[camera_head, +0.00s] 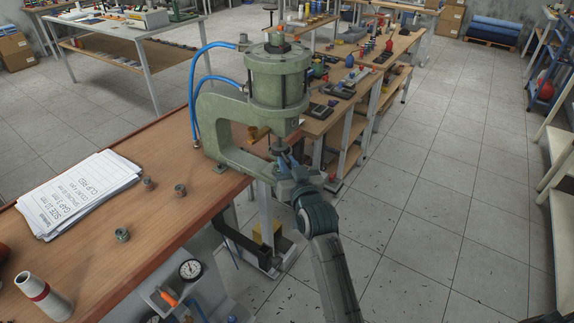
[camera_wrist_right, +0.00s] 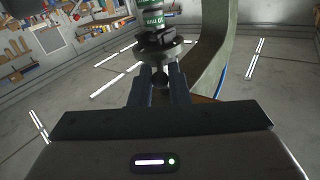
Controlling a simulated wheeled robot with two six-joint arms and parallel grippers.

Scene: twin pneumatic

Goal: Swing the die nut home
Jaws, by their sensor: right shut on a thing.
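The green C-frame press (camera_head: 278,80) stands at the bench edge, with its upright cylinder above the open throat. The dark round die nut (camera_head: 280,150) sits low under the cylinder; in the right wrist view it shows as a dark disc (camera_wrist_right: 164,48) below a green cylinder with white lettering. My right gripper (camera_head: 285,163) reaches up to it from the front right. In the right wrist view its two fingers (camera_wrist_right: 160,78) are shut on a small dark rounded piece, just below the die nut. Whether that piece is the nut's handle I cannot tell. My left gripper is not in view.
Blue hoses (camera_head: 192,92) run to the press. A gauge (camera_head: 190,269) hangs below the bench edge.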

